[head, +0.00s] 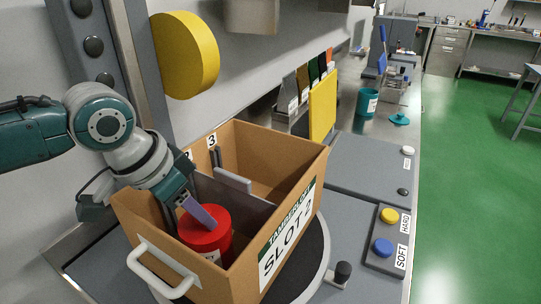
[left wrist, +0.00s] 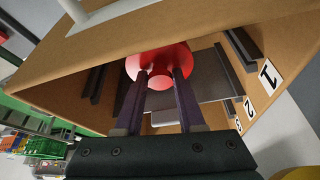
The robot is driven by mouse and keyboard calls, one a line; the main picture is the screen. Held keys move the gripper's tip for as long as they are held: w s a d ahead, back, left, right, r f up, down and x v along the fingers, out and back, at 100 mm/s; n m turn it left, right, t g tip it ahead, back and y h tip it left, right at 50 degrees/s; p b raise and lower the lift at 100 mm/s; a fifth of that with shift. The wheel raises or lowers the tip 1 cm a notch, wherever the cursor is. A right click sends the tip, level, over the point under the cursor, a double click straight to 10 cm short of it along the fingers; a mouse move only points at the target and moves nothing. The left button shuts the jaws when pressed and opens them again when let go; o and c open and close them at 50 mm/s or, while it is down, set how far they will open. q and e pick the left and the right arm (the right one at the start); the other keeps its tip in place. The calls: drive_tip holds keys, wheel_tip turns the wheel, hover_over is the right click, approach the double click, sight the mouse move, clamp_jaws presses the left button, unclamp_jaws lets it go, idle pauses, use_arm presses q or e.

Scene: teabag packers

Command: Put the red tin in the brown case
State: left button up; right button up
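The red tin (head: 203,226) is upright inside the brown case (head: 233,262), in the compartment nearest the white handle. The case carries a SLOT 2 label. My left gripper (head: 202,217) reaches down into this compartment from above. In the left wrist view its two purple fingers (left wrist: 160,75) straddle the small knob on top of the red tin (left wrist: 160,52), with no clear gap at either side. The tin's bottom is hidden by the case wall, so I cannot tell whether it touches the case floor. My right gripper is not in view.
A grey divider (head: 235,203) splits the case, and the far compartment looks empty. The case stands on a round dark plate (head: 318,258). A button box (head: 386,240) is at right. A yellow panel (head: 322,105) and a teal cup (head: 367,101) stand behind.

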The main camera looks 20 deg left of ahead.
use_arm(q)
drive_tip(key=o, duration=0.3)
drive_tip(key=shift+o, duration=0.2)
drive_tip(key=shift+s+r, duration=0.15)
drive_tip(key=shift+r, duration=0.4)
drive_tip(key=p+v, duration=0.2)
drive_tip(key=v, duration=0.8)
drive_tip(key=s+d+f, duration=0.4)
drive_tip(key=s+d, duration=0.5)
drive_tip(key=s+a+n+y, duration=0.1)
drive_tip(key=s+n, duration=0.1)
drive_tip(key=s, duration=0.5)
drive_tip(key=shift+g, duration=0.4)
drive_tip(key=shift+s+f, duration=0.1)
drive_tip(key=shift+f, duration=0.05)
